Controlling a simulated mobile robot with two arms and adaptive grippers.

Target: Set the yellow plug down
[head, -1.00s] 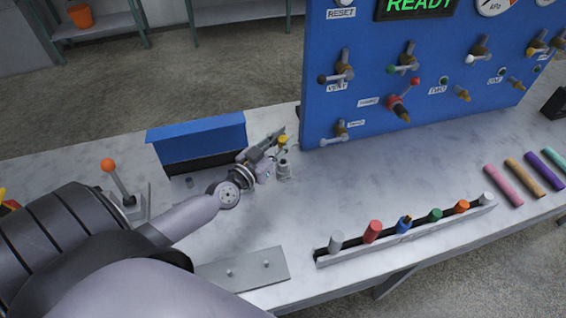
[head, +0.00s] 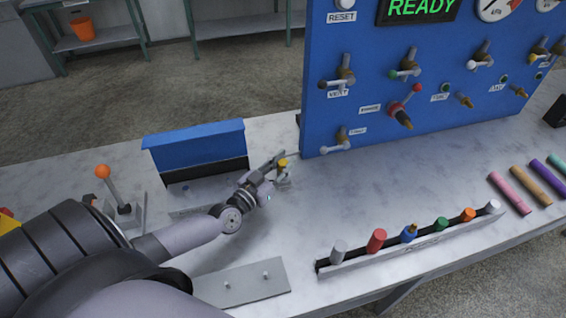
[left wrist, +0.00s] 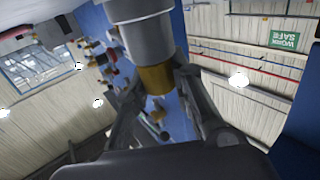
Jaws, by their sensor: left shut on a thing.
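The yellow plug (head: 283,163) shows in the head view as a small yellow top over a grey body, left of the blue panel. My left gripper (head: 279,168) is shut on it. In the left wrist view the plug's yellow band (left wrist: 156,79) sits between the fingers (left wrist: 157,95), and a thick grey cylinder (left wrist: 140,40) joins it. In the head view the plug is low over the pale bench (head: 310,205). I cannot tell whether its lower end touches the bench. My right gripper is not in view.
The blue panel (head: 400,130) with valves and hanging parts stands to the right. A blue box (head: 195,143) is behind my left wrist. A rack (head: 380,255) of coloured plugs lies along the front. An orange-knobbed lever (head: 118,190) stands left. Bench between gripper and rack is clear.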

